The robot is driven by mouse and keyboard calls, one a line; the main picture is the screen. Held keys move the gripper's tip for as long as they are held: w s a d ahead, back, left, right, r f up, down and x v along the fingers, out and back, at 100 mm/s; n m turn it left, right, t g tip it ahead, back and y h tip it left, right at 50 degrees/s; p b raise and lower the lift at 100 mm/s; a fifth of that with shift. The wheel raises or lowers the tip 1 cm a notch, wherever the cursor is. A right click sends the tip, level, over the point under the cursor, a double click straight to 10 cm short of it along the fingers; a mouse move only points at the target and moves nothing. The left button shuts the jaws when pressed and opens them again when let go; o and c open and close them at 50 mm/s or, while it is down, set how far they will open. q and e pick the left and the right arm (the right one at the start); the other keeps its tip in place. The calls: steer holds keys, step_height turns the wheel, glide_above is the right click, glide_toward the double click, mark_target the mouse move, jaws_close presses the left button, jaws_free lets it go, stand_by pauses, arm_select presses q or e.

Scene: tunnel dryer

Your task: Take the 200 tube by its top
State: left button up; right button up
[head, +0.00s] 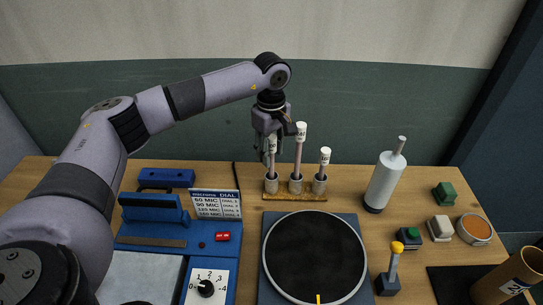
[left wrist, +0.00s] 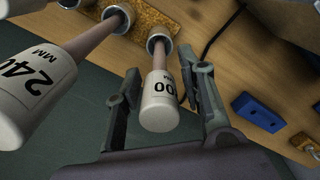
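The 200 tube (left wrist: 160,100) is a thin pinkish tube with a white cap; only "00" of its label shows clearly in the left wrist view. It stands in the leftmost cup of a wooden rack and also shows in the head view (head: 272,147). My left gripper (head: 268,142) is at its top. In the left wrist view its two fingers (left wrist: 164,98) are open, one on each side of the cap, with gaps visible. The taller 240 tube (left wrist: 35,85) stands in the middle cup, also in the head view (head: 300,135). My right gripper is not in view.
A third tube (head: 324,158) stands in the right cup of the rack (head: 283,196). A round black plate (head: 315,255) lies in front. A blue dial unit (head: 150,237) is at left. A white cylinder (head: 386,180), a green block (head: 444,194) and a yellow-topped lever (head: 393,262) stand right.

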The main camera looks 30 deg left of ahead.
arm_select(q)
steer(key=shift+f, duration=0.4)
steer(key=shift+c, duration=0.2)
jaws_close()
steer(key=shift+r, duration=0.15)
